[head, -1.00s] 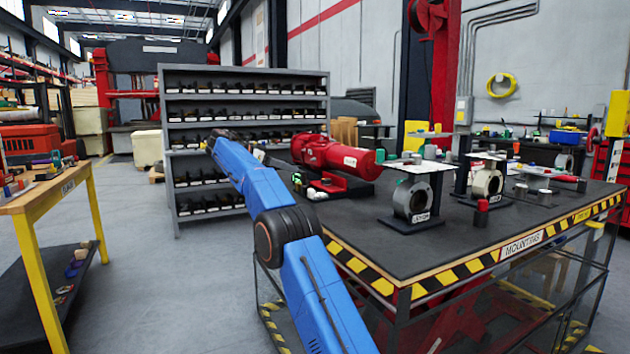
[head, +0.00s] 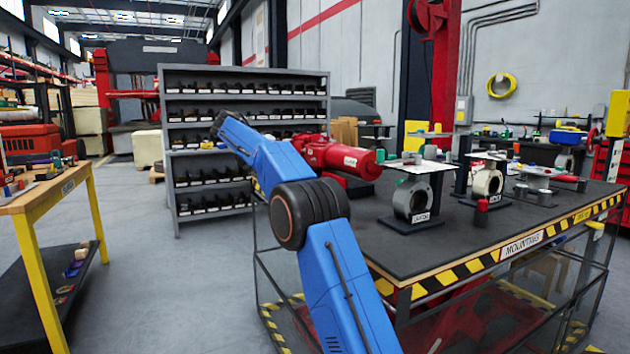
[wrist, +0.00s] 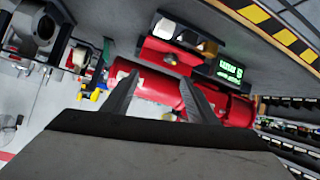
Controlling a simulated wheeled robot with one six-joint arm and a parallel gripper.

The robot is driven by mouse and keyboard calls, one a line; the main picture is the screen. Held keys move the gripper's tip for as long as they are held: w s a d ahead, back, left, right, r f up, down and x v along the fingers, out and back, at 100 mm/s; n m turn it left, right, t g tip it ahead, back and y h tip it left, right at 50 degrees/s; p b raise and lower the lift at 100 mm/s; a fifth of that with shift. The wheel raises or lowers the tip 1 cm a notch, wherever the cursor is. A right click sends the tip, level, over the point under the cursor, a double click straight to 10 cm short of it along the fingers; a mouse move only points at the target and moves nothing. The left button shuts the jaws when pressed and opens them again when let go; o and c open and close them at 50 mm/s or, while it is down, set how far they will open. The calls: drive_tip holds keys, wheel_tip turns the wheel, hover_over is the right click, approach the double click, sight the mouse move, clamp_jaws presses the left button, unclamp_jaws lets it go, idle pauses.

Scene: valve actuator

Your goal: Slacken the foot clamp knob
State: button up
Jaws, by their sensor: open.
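The red valve actuator (head: 345,158) lies on the black bench top, with its near left side hidden by my blue arm in the head view. In the wrist view its red body (wrist: 150,84) runs across behind the fingers. I cannot tell which, if any, is the foot clamp knob. My gripper (wrist: 160,78) is open and empty, its fingertips in front of the red body; I cannot tell any contact. It is hidden in the head view.
A small display with green text (wrist: 230,70) sits beside the caps. The bench (head: 440,245) has a yellow-black striped edge (wrist: 280,33). Ring-shaped mounts (head: 414,200) stand right of the actuator.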

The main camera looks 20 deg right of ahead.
drive_tip(key=s+f+n+t+y, duration=0.1)
drive_tip(key=s+n+y, duration=0.3)
drive_tip(key=s, duration=1.7)
drive_tip(key=shift+s+a+f+n+y, duration=0.25)
drive_tip(key=shift+f+n, duration=0.3)
drive_tip(key=shift+n, duration=0.95)
